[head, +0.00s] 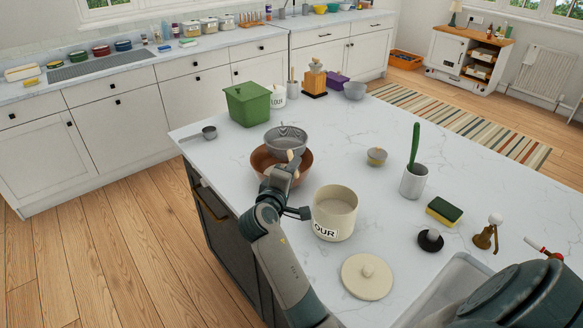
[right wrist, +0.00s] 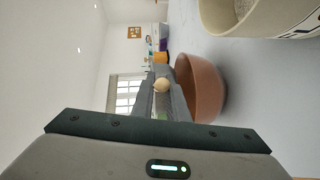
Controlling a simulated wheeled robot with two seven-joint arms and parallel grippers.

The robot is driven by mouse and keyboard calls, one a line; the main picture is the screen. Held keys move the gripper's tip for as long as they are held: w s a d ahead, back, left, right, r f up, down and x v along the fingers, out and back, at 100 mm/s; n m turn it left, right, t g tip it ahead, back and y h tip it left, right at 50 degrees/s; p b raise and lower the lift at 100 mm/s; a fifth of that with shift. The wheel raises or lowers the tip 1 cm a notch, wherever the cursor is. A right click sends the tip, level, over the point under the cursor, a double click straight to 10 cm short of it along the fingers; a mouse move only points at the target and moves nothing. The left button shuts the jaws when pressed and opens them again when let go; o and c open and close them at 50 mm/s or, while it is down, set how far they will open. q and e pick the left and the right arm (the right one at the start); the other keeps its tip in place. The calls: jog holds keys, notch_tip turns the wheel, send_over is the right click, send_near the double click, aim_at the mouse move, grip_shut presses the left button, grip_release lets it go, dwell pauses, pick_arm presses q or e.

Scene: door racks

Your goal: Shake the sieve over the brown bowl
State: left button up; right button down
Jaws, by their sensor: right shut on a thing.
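The grey metal sieve (head: 287,138) is above the brown bowl (head: 262,165), overlapping its far part, with its basket roughly level. Its contents are hard to make out. My right gripper (head: 286,174) is shut on the sieve's handle, near the bowl's near rim. In the right wrist view a pale round handle end (right wrist: 161,85) shows between the fingers, with the brown bowl (right wrist: 205,88) beside them; the sieve's basket is hidden there. My left gripper is not in view.
An open cream flour jar (head: 334,216) stands right of the bowl, its lid (head: 367,277) nearer. A white crock (head: 414,182) and sponge (head: 443,211) are further right.

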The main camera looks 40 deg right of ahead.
jog(key=shift+r, duration=0.1)
notch_tip(320, 180, up, 6)
jog(key=p, duration=0.5)
jog(key=shift+p, duration=0.35)
dwell(0.3)
jog(key=shift+a+f, duration=0.2)
jog(key=shift+f, duration=0.2)
jog(key=s+a+f+n+t+y+b, duration=0.2)
jog(key=s+a+n+y+b, duration=0.1)
jog(key=a, duration=0.4)
jog(key=s+a+f+n+t+y+b, duration=0.2)
jog(key=s+a+f+n+y+b, duration=0.1)
jog(key=a, duration=0.4)
jog(key=s+a+f+n+t+y+b, duration=0.2)
jog(key=s+a+f+n+y+b, duration=0.1)
jog(key=a+y+b, duration=0.3)
jog(key=shift+s+a+f+n+t+y+b, duration=0.15)
jog(key=shift+s+a+n+t+y+b, duration=0.2)
jog(key=shift+a+n+y, duration=0.35)
